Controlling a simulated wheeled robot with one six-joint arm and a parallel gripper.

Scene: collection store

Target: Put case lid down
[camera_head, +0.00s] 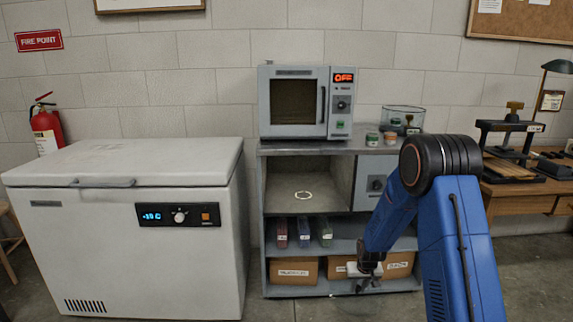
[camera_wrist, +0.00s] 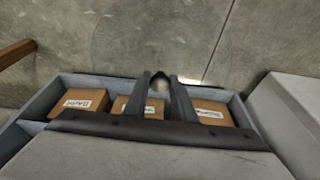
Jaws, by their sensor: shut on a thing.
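My gripper (camera_head: 368,276) hangs in front of the lower shelves in the head view, pointing down. In the wrist view its two dark fingers (camera_wrist: 159,85) are closed around a small pale knob. A faint round, see-through outline (camera_wrist: 108,38) spreads around the fingertips there, which looks like the clear case lid held by its knob. The lid cannot be made out in the head view. A clear round glass case (camera_head: 402,112) stands on the grey counter, with small dark things in it. A pale ring (camera_head: 303,195) marks the floor of the open compartment below the oven.
A small oven (camera_head: 306,102) and small jars (camera_head: 373,139) stand on the counter (camera_head: 330,147). Cardboard boxes (camera_head: 293,270) fill the bottom shelf. A chest freezer (camera_head: 130,200) stands left, and a wooden desk (camera_head: 530,187) right. The ringed compartment is otherwise empty.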

